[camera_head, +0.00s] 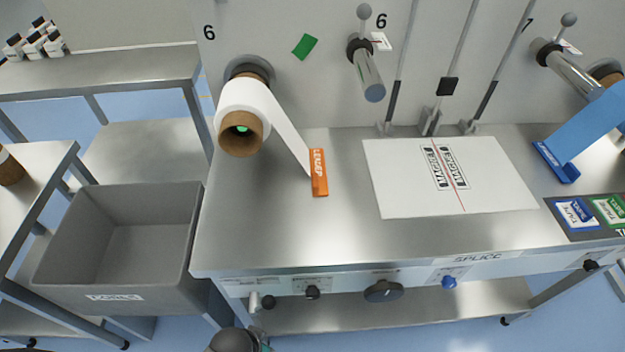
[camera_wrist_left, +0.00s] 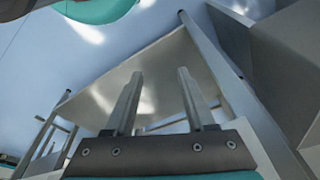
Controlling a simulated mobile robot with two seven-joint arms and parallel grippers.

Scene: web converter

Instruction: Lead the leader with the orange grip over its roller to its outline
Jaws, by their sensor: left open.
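The leader is a white web strip (camera_head: 283,128) that comes off the white roll (camera_head: 243,100) on the left spindle and slants down to the steel table. Its orange grip (camera_head: 319,172) lies on the table at the strip's end. A bare metal roller (camera_head: 368,74) sticks out of the wall to the right of the strip, apart from it. A white splice board (camera_head: 455,177) with a red line and two black-lettered labels lies to the right of the grip. My left gripper (camera_wrist_left: 155,88) is open and empty in the left wrist view, away from the leader. My right gripper is not in view.
A blue strip with a blue grip (camera_head: 555,162) hangs at the right. A grey bin (camera_head: 120,240) stands left of the table. Knobs line the table's front edge. Upright rods (camera_head: 398,70) stand behind the board. The table between grip and board is clear.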

